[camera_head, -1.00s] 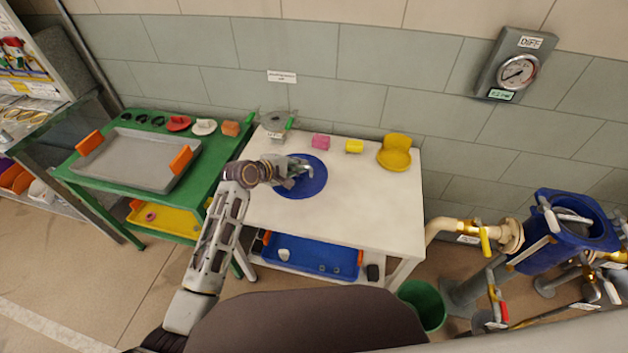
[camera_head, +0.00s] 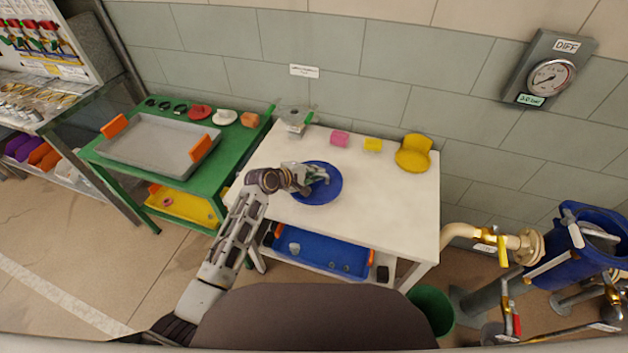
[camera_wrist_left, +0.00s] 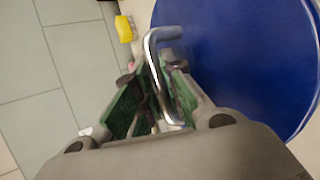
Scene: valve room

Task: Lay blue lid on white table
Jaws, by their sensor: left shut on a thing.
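The blue lid (camera_head: 329,188) is a round disc over the left half of the white table (camera_head: 395,215). Its blue face and metal handle (camera_wrist_left: 162,80) fill much of the left wrist view. My left gripper (camera_head: 312,178) is at the lid's handle and shut on it; its green-padded fingers (camera_wrist_left: 150,100) flank the handle in the wrist view. The lid looks roughly level; I cannot tell whether it touches the table top. My right gripper is not in view.
A pink block (camera_head: 340,138), a yellow block (camera_head: 373,145) and a yellow scoop-shaped piece (camera_head: 413,155) stand along the table's back edge. A green table (camera_head: 215,178) with a grey tray (camera_head: 150,150) is to the left. The table's right front is clear.

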